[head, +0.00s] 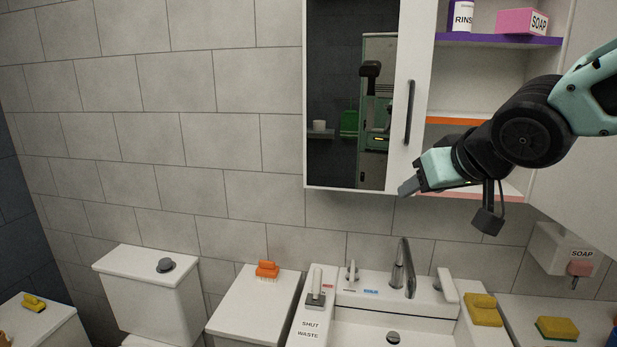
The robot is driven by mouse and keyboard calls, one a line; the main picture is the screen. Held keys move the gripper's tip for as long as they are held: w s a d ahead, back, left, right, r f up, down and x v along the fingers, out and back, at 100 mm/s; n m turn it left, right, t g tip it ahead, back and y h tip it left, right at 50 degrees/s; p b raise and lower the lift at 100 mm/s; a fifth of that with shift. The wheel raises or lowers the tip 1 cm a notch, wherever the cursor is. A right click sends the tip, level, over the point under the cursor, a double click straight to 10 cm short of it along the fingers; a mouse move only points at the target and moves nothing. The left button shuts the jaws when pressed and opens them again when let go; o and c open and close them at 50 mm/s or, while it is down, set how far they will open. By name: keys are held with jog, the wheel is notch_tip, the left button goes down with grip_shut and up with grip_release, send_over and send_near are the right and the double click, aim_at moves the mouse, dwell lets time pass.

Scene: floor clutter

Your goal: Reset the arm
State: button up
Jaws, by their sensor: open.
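My arm reaches in from the right edge in the head view. My gripper (405,188) is in front of the lower edge of the wall cabinet, above the sink and pointing left. Its jaws are open, and I see nothing held between them. The arm is bent and raised, apart from the counter and the sink.
The mirrored cabinet (418,95) has its right side open, with a pink soap box (528,22) on the top shelf. Below are the sink (425,310), faucet (403,268), yellow sponge (484,310), orange brush (267,269), toilet tank (150,295) and soap dispenser (566,250).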

jog(key=s+a+f+n+g+b, duration=0.1)
jog(key=s+f+g, duration=0.2)
jog(key=s+f, duration=0.4)
jog(key=s+a+f+n+g+h+b, duration=0.1)
jog(key=s+a+f+n+g+b, duration=0.1)
jog(key=s+f, duration=0.5)
jog(key=s+a+f+n+g+b, duration=0.1)
jog(key=s+a+f+g+b, duration=0.1)
jog(key=s+f+g, duration=0.2)
jog(key=s+f, duration=0.3)
jog(key=s, duration=0.5)
jog(key=shift+f+n+g+h, duration=0.3)
jog(key=shift+n+g+h, duration=0.1)
